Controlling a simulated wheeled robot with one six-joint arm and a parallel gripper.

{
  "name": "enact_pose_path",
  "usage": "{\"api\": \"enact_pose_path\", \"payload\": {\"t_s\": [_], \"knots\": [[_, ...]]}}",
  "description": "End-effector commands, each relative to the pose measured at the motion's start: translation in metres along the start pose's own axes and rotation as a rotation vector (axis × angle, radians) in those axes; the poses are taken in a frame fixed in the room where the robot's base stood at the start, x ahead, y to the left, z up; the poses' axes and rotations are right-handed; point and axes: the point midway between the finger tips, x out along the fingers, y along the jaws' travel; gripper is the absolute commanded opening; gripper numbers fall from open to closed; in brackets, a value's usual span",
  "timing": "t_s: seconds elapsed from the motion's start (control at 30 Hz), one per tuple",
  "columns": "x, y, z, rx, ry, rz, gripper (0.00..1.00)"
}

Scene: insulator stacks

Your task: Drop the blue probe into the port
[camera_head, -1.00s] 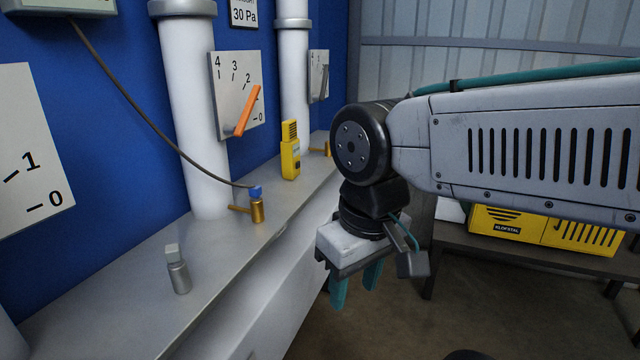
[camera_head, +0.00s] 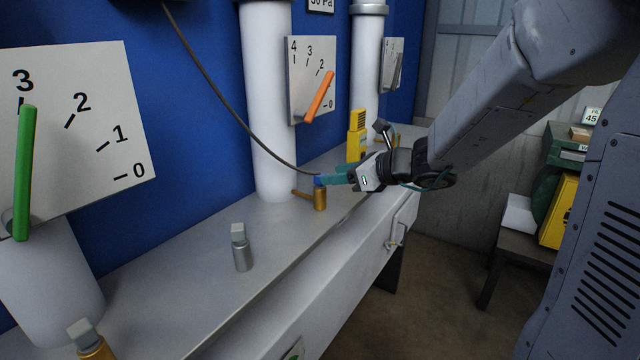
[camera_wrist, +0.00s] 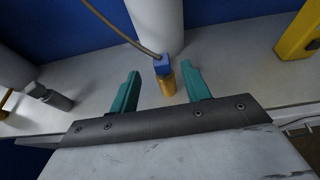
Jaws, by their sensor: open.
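The blue probe (camera_head: 319,181) sits on top of a brass port fitting (camera_head: 320,200) on the grey ledge, with a dark cable rising from it to the upper left. In the wrist view the blue probe (camera_wrist: 162,64) stands on the brass fitting (camera_wrist: 167,84), between and a little beyond my teal fingers. My gripper (camera_head: 335,178) is open and points left at the probe. In the wrist view my gripper (camera_wrist: 162,90) shows a gap on both sides of the probe. How deep the probe sits in the fitting cannot be told.
A silver fitting (camera_head: 241,248) stands on the ledge (camera_head: 190,275) nearer to me, and another brass-bodied one (camera_head: 92,345) is at the bottom left. A yellow device (camera_head: 357,136) stands behind my gripper. White columns (camera_head: 268,110) and dial boards line the blue wall.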

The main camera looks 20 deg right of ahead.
Motion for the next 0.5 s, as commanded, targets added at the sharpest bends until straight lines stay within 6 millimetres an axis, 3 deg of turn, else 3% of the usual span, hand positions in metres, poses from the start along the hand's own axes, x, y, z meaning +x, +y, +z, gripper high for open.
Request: {"api": "enact_pose_path", "payload": {"t_s": [0.5], "knots": [[0.064,-0.002,-0.007,0.024,-0.005,-0.009,0.47]]}}
